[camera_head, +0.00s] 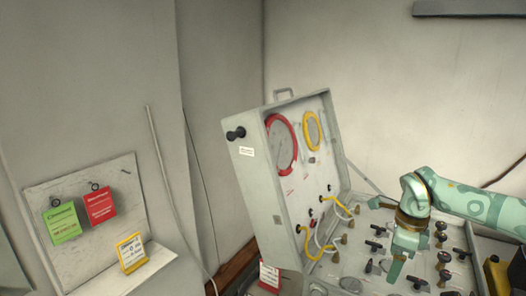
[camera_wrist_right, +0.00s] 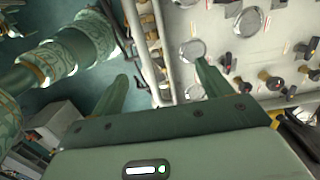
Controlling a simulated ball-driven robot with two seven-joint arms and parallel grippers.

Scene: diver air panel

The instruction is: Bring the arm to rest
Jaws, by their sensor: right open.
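My right arm (camera_head: 470,203) comes in from the right in the head view. My right gripper (camera_head: 393,268) points down over the valve panel (camera_head: 350,267) of the open grey case. In the right wrist view my right gripper (camera_wrist_right: 163,82) has its two green fingers well apart, with nothing between them. Valve knobs and round gauges (camera_wrist_right: 192,50) show beyond the fingers; the gap to them is hard to judge. My left gripper is not seen.
The case lid (camera_head: 262,190) stands raised with red and yellow dials and yellow hoses.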

